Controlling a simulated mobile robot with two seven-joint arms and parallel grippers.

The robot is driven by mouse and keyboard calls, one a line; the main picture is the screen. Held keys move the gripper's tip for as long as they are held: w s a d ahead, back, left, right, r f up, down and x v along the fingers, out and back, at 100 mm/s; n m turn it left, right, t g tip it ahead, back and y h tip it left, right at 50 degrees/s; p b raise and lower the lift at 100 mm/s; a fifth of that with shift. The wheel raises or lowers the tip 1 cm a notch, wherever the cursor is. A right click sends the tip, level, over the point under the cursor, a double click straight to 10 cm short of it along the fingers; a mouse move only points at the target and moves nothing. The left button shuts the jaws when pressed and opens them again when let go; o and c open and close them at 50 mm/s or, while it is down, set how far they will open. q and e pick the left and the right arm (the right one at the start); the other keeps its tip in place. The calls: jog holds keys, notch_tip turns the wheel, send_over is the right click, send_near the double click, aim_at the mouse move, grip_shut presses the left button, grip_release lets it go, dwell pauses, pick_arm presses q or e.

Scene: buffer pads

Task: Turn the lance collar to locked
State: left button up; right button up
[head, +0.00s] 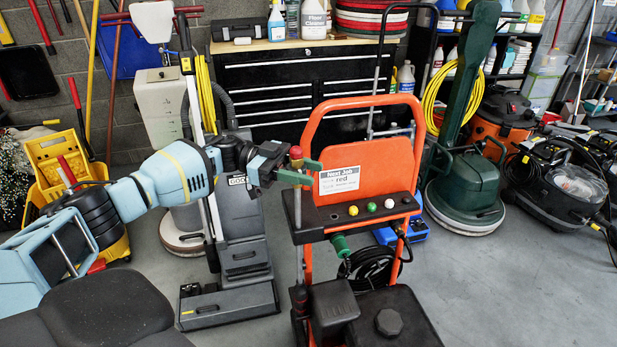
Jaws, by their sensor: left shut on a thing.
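My left gripper (304,171) reaches in from the left with green fingers. It is shut at the top of the upright lance (298,210), just below its red tip (296,152). The lance is a thin grey rod standing at the left side of an orange cart (368,150). I cannot make out the collar as a separate part, or any locked mark; the fingers cover part of the lance top. My right gripper is not in view.
The cart has a dark shelf with several coloured knobs (371,206) and a "Next Job: red" card (339,180). A grey floor machine (240,230) stands behind my left arm. A green floor machine (467,185) stands to the right. Open floor (500,290) lies at the front right.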

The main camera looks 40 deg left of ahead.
pick_arm(q)
jog(key=shift+f+m+g+b, duration=0.15)
jog(key=shift+m+g+b, duration=0.3)
jog(key=shift+g, duration=0.25)
jog(key=shift+s+m+g, duration=0.1)
jog(key=shift+m+g, duration=0.25)
jog(key=shift+g, duration=0.15)
jog(key=shift+d+g+b, duration=0.1)
jog(key=shift+g+b, duration=0.2)
jog(key=o, duration=1)
jog(key=a, duration=0.2)
jog(key=a+b, duration=0.1)
jog(key=a, duration=0.2)
jog(key=a+b, duration=0.1)
jog(key=a, duration=0.1)
jog(key=shift+s+a, duration=0.25)
jog(key=shift+a, duration=0.15)
